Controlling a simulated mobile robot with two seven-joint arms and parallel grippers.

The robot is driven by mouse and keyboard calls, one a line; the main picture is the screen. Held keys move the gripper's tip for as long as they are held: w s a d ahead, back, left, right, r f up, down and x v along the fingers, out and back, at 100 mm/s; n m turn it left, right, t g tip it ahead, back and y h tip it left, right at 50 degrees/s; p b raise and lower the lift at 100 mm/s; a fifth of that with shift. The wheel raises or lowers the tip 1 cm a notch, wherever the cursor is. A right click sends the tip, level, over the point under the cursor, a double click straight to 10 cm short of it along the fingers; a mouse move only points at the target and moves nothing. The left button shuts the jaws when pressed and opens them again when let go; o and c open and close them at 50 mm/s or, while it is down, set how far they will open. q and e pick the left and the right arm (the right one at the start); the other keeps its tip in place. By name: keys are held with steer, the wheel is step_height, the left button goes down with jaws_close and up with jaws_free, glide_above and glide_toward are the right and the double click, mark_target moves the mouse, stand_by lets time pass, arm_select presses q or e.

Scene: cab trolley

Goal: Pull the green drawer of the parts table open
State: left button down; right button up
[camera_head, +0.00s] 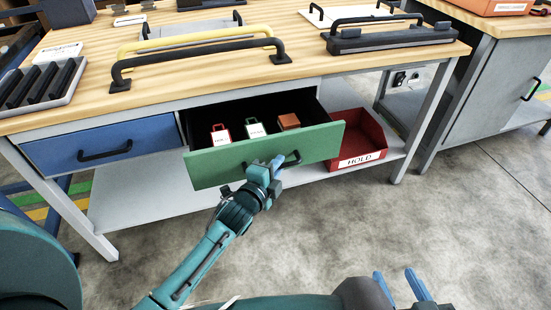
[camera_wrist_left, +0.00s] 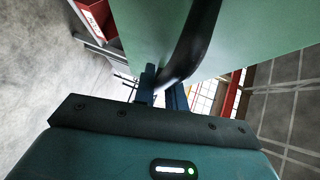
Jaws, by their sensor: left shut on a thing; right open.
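The green drawer (camera_head: 222,166) of the parts table (camera_head: 290,88) stands pulled out, with its inside showing. Two tags and a small orange-brown block (camera_head: 288,121) lie in it. My left gripper (camera_head: 273,167) is at the drawer's black handle (camera_head: 292,159) and shut on it. In the left wrist view the handle (camera_wrist_left: 188,45) runs down between the fingers (camera_wrist_left: 162,92), in front of the green drawer face (camera_wrist_left: 145,30). My right gripper (camera_head: 403,287) is open and empty at the bottom of the head view, well away from the table.
A blue drawer (camera_head: 100,143) with a black handle is shut on the left. A red bin (camera_head: 362,138) marked HOLD stands on the lower shelf, right of the green drawer. Several long handles lie on the tabletop. The floor (camera_head: 400,235) in front is clear.

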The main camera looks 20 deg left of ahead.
arm_select(q)
steer(key=shift+s+d+p, duration=0.2)
steer(key=shift+s+d, duration=0.3)
steer(key=shift+s, duration=0.2)
steer(key=shift+s+d+p, duration=0.2)
steer(key=shift+s+d, duration=0.25)
steer(key=shift+s, duration=0.2)
arm_select(e)
steer(key=shift+s+d+r+m, duration=0.3)
steer(key=shift+s+d+r, duration=0.1)
steer(key=shift+d+r, duration=0.2)
arm_select(q)
steer(key=c, duration=1.5)
jaws_free()
steer(key=shift+o, duration=0.2)
arm_select(e)
steer(key=shift+a, duration=0.15)
arm_select(q)
steer(key=shift+s, duration=0.1)
arm_select(e)
steer(key=shift+r, duration=0.1)
